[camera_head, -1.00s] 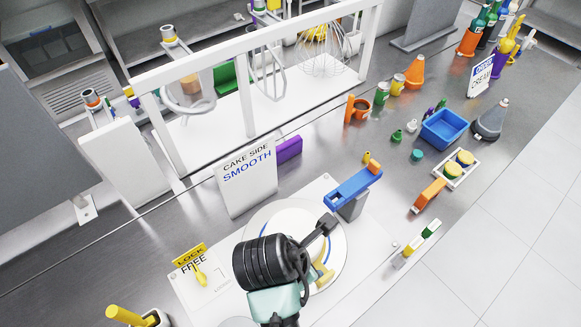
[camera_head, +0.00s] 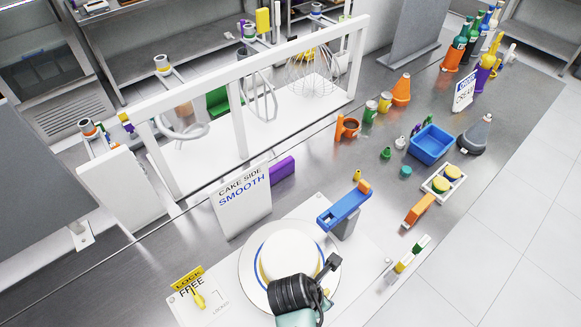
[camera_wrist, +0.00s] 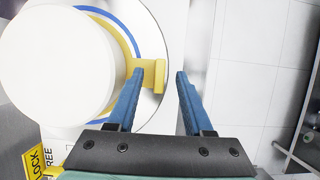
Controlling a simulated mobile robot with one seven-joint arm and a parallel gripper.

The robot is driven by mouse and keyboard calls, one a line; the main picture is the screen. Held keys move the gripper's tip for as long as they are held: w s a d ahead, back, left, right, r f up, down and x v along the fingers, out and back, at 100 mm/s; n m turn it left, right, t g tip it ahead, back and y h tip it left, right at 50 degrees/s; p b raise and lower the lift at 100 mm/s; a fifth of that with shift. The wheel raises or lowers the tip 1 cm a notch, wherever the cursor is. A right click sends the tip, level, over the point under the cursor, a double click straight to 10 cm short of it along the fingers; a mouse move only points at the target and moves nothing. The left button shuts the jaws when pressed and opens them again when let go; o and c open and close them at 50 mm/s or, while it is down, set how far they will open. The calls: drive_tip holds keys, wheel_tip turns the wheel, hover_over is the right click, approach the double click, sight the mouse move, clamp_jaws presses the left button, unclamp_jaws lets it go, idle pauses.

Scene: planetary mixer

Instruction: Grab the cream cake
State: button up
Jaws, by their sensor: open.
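The white round cream cake (camera_head: 288,248) sits on a round white turntable (camera_head: 252,284), with a blue ring and yellow edge around it. In the wrist view the cake (camera_wrist: 55,65) fills the left side, and a yellow tab (camera_wrist: 154,76) sticks out from its yellow rim. My gripper (camera_wrist: 160,74) is open and empty there, with the tab's end showing between and beyond the two blue fingertips. I cannot tell how far above the tab they are. In the head view my gripper (camera_head: 331,265) is over the cake's lower right side, and my wrist hides its front.
A "CAKE SIDE SMOOTH" sign (camera_head: 242,200) and a blue block on a post (camera_head: 345,204) stand behind the turntable. A yellow lock switch (camera_head: 198,298) is at the left. A blue bin (camera_head: 430,146) and small items fill the counter's right.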

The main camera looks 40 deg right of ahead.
drive_tip(key=shift+x, duration=1.1)
clamp_jaws()
idle(0.5)
drive_tip(key=shift+w+r, duration=0.1)
